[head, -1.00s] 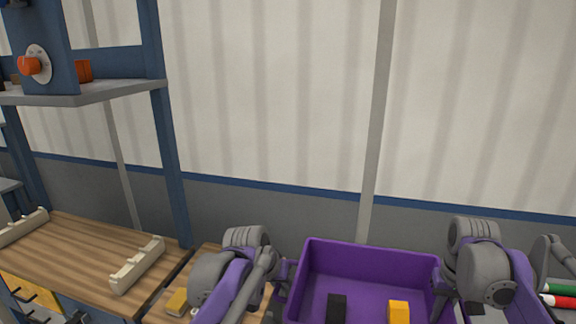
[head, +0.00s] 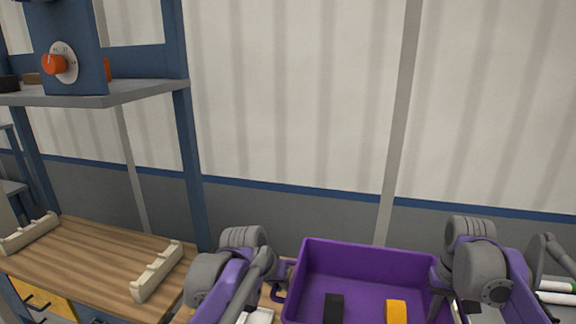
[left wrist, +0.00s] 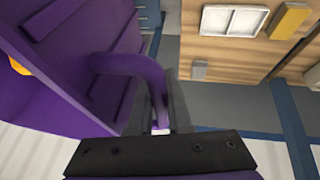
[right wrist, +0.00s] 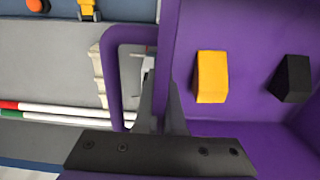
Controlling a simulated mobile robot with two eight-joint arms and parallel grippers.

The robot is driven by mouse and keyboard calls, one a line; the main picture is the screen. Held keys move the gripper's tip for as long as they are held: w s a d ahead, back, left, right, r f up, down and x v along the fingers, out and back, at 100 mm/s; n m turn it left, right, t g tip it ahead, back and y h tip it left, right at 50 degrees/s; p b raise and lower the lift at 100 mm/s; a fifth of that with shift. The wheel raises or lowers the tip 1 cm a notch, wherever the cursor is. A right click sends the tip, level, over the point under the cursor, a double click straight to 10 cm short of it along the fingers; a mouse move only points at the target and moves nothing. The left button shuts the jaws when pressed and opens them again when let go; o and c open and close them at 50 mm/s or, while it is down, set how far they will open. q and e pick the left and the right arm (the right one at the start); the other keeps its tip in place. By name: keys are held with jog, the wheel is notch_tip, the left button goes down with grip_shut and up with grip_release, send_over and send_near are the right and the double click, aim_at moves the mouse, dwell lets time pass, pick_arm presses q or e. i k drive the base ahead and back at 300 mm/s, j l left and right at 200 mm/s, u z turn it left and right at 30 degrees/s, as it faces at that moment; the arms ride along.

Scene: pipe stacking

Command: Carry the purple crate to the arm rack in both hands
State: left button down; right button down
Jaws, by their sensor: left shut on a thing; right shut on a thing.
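The purple crate (head: 365,262) is in front of me at the bottom of the head view, its near side cut off. A black block (head: 334,308) and a yellow block (head: 397,311) lie inside it. My left gripper (left wrist: 160,118) is shut on the crate's left handle (left wrist: 135,66). The arm rack may be the wooden-topped bench (head: 95,258) at the left with two cream notched rails (head: 157,272); I cannot tell for sure. Its notches look empty.
A blue frame post (head: 190,165) and a grey shelf (head: 110,96) with an orange-knobbed panel (head: 62,62) stand at the left. A pale wall (head: 300,100) is behind. White, red and green tubes (right wrist: 60,110) lie near the right handle.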

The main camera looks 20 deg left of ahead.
aim_at(85, 260)
jog(key=j, duration=3.25)
jog(key=k+j, duration=0.15)
jog(key=j, duration=0.95)
jog(key=k, duration=0.05)
